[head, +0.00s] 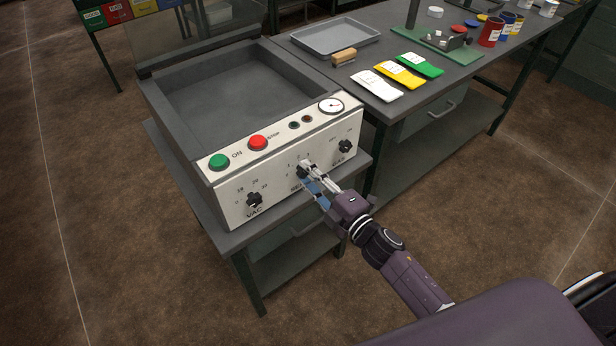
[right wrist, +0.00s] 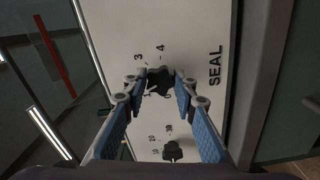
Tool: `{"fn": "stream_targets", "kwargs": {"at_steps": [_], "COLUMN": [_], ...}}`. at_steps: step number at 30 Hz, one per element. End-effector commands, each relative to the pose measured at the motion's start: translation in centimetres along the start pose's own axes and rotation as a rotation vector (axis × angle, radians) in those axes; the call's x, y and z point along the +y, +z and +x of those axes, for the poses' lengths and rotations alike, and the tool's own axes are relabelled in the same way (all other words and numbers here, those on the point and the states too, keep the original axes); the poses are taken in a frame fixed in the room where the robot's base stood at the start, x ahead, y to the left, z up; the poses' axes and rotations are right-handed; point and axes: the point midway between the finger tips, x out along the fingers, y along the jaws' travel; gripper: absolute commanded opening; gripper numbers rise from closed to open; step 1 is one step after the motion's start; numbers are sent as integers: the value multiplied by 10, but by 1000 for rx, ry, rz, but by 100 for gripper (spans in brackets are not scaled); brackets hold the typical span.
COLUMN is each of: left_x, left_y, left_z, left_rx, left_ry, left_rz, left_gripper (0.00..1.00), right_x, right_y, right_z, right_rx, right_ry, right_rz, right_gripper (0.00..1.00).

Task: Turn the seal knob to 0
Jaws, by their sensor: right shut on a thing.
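The seal knob (right wrist: 159,82) is a black lobed knob on the white panel, with the word SEAL printed beside it in the right wrist view. The numbers 3 and 4 are readable near it; other marks are partly covered, and where the knob points is unclear. My right gripper (head: 304,172) reaches the middle knob on the panel in the head view. In the right wrist view, its blue-padded fingers (right wrist: 158,88) sit on both sides of the knob, shut on it. My left gripper is not in view.
The VAC knob (head: 254,200) is at the panel's left, another black knob (head: 345,147) at its right. Green (head: 219,161) and red (head: 258,143) buttons and a gauge (head: 331,105) sit above. Behind right, a table holds a grey tray (head: 334,37) and coloured bags (head: 420,64).

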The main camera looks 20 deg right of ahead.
Motion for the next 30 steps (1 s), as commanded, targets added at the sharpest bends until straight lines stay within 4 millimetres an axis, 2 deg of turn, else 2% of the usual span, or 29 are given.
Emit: {"fn": "stream_targets", "kwargs": {"at_steps": [30], "left_x": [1], "left_y": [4], "left_z": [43], "left_rx": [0], "left_ry": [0], "left_rz": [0], "left_gripper": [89], "right_x": [-3], "right_y": [0], "right_z": [0], "right_rx": [2], "right_ry": [-2], "right_rz": [-962], "right_gripper": [2]}}
